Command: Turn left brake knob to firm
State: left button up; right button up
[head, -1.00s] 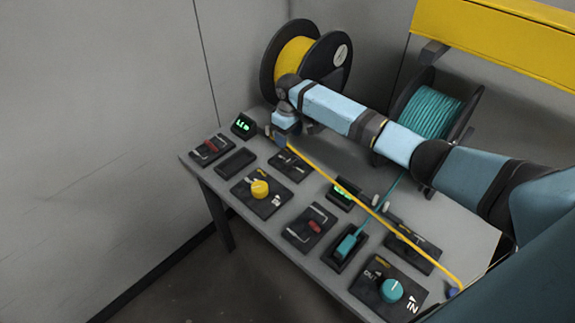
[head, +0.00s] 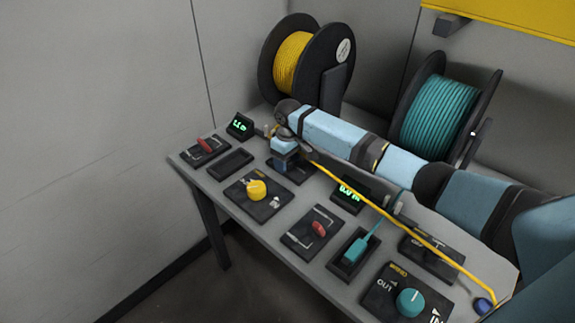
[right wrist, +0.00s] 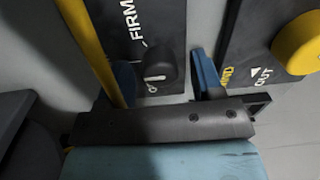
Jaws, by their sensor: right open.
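The left brake knob (right wrist: 160,68) is small and black, on a dark plate (right wrist: 118,40) lettered FIRM, in the right wrist view. A white mark shows on the knob, and the lettering lies to its upper left. My right gripper (right wrist: 165,80) is open, with one blue finger on each side of the knob; I cannot tell whether they touch it. The left finger is partly hidden behind a yellow cable (right wrist: 92,50). In the head view my right gripper (head: 284,160) is over the brake plate and hides the knob. My left gripper is not in view.
A yellow knob (head: 256,190) stands on the panel in front of the gripper. The yellow cable (head: 400,230) runs from the gripper area to the lower right. Yellow (head: 292,62) and teal (head: 438,115) reels stand behind. A teal knob (head: 410,302) is near the front right.

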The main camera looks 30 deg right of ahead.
pick_arm(q)
jog(key=shift+s+a+f, duration=0.1)
jog(key=shift+s+a, duration=0.05)
pick_arm(e)
jog(key=c, duration=0.9)
jog(key=shift+r+m+p, duration=0.3)
jog(key=shift+m+p, duration=0.1)
jog(key=shift+p, duration=0.85)
jog(key=m+p, duration=0.1)
jog(key=p, duration=0.2)
jog(key=shift+s+r, duration=0.1)
jog(key=m+p, duration=0.7)
jog(key=p, duration=0.2)
jog(key=shift+f+p, duration=0.2)
jog(key=shift+p, duration=0.1)
jog(key=shift+f+m+p, duration=0.1)
jog(key=shift+m+p, duration=0.7)
jog(key=shift+m, duration=0.3)
pick_arm(q)
notch_tip(320, 180, up, 14)
jog(key=shift+s+a+m+p, duration=0.3)
jog(key=shift+s+a+p, duration=0.05)
jog(key=shift+a, duration=0.1)
pick_arm(e)
jog(key=shift+f+m, duration=0.1)
jog(key=shift+m, duration=0.3)
pick_arm(q)
jog(key=shift+a+f, duration=0.15)
jog(key=shift+f, duration=0.05)
